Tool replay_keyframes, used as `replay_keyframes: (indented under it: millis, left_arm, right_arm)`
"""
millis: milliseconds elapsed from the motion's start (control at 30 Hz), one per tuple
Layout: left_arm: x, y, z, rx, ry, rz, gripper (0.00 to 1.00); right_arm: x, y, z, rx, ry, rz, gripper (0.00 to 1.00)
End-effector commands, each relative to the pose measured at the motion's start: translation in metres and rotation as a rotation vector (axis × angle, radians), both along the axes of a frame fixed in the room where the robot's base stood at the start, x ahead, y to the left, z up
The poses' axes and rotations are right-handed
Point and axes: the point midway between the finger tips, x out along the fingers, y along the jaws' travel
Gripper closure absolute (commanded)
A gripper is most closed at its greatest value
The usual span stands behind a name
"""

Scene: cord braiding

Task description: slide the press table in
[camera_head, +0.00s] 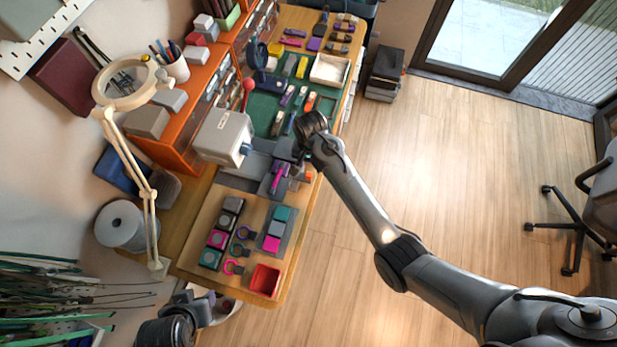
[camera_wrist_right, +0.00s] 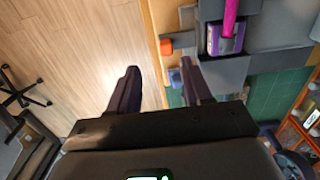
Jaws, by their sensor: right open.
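The press (camera_head: 222,137) is a pale grey machine at the left edge of the bench, with a blue part on its right side. A grey slide plate, which I take as the press table (camera_head: 268,187), extends from it. A purple block with a magenta bar (camera_head: 279,178) sits on this plate, and the purple block also shows in the right wrist view (camera_wrist_right: 224,42). My right gripper (camera_wrist_right: 160,70) is open and empty at the bench's front edge, beside the plate and apart from the block. In the head view the gripper (camera_head: 301,165) is small and partly hidden by its wrist.
A wooden board (camera_head: 205,215) with several coloured blocks and a red tray (camera_head: 265,280) lies nearer. A green mat (camera_head: 262,112) with tools and a white tray (camera_head: 330,70) lie beyond. A lamp (camera_head: 150,200) stands at left.

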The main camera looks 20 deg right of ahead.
Motion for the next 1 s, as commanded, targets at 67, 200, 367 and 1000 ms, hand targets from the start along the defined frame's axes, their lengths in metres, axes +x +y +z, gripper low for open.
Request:
replay_keyframes:
  millis: [67, 200, 367, 1000]
  left_arm:
    - [0.0, -0.001, -0.005, -0.002, 0.0, 0.001, 0.54]
    - [0.0, -0.002, -0.006, -0.008, -0.001, 0.004, 0.54]
    - [0.0, -0.003, -0.008, -0.01, -0.002, 0.005, 0.54]
    - [0.0, 0.0, -0.021, 0.0, -0.001, -0.001, 0.54]
  right_arm:
    - [0.008, 0.0, 0.002, 0.001, -0.016, 0.001, 0.51]
    - [0.011, 0.0, -0.004, 0.001, -0.023, 0.001, 0.51]
    - [0.01, 0.0, -0.026, 0.0, -0.021, 0.001, 0.51]
    - [0.011, 0.0, -0.099, 0.001, -0.025, 0.0, 0.51]
